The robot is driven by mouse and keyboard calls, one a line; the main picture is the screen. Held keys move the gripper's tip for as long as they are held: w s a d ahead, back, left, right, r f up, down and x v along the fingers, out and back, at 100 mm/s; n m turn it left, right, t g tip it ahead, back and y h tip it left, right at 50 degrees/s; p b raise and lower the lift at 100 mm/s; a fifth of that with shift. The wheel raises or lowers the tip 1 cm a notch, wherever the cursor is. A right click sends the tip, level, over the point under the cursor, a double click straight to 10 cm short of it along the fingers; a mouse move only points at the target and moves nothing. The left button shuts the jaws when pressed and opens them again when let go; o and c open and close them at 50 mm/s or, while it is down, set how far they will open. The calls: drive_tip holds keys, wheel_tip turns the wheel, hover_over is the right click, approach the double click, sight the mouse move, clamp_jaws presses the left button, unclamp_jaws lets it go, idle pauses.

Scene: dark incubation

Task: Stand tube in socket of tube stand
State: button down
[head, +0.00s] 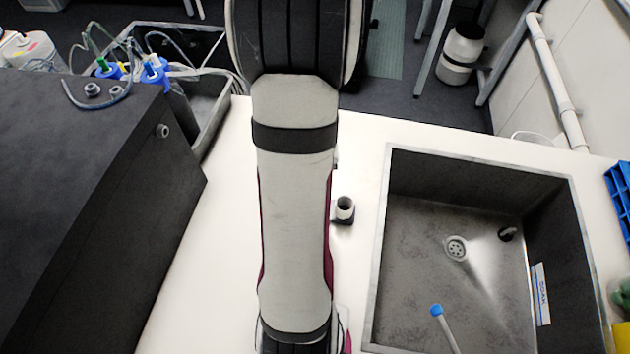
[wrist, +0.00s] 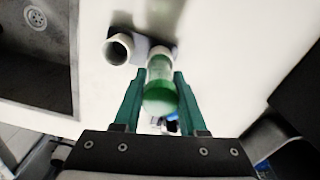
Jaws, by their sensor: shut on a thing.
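In the wrist view, my gripper (wrist: 159,80) is shut on a clear tube (wrist: 160,72) holding green liquid, with one teal finger on each side. The tube's far end meets a pale rim (wrist: 161,50); I cannot tell if this is part of the tube or of the stand. Beside it is the open, round white socket of the tube stand (wrist: 118,48), which looks empty. In the head view, the tube stand (head: 344,209) shows as a small upright cylinder on the white bench, just right of my arm. My arm hides the gripper and tube there.
A metal sink (head: 455,250) is set into the bench on the right, with a blue-capped item (head: 437,311) in it. A large dark box (head: 90,200) stands on the left.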

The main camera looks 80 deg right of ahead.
drive_tip(key=shift+f, duration=0.4)
drive_tip(key=shift+c, duration=1.9)
unclamp_jaws()
drive_tip(key=shift+c, duration=0.7)
drive_tip(key=shift+r, duration=3.05)
